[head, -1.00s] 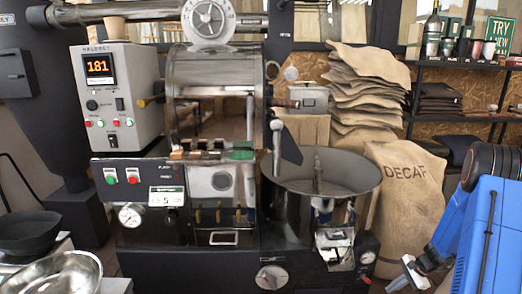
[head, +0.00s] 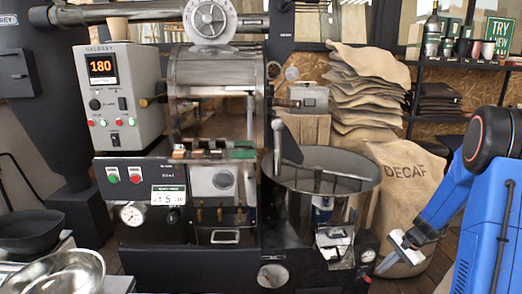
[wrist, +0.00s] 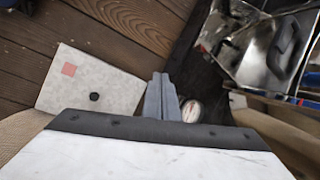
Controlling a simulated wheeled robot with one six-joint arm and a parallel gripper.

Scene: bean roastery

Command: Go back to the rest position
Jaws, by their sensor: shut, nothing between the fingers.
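My gripper (head: 382,266) hangs at the lower right of the head view, at the end of my blue arm. It is in front of the DECAF sack and to the right of the roaster's cooling tray, with visible space between it and the tray. Its light fingers point down and to the left. In the wrist view the grey fingers (wrist: 161,98) lie together with nothing between them.
The black roaster (head: 190,240) with its round cooling tray (head: 345,165) fills the middle. The DECAF sack (head: 405,190) stands right of it. A metal bowl (head: 60,275) is at lower left. A pale panel (wrist: 95,75) lies over wooden planks in the wrist view.

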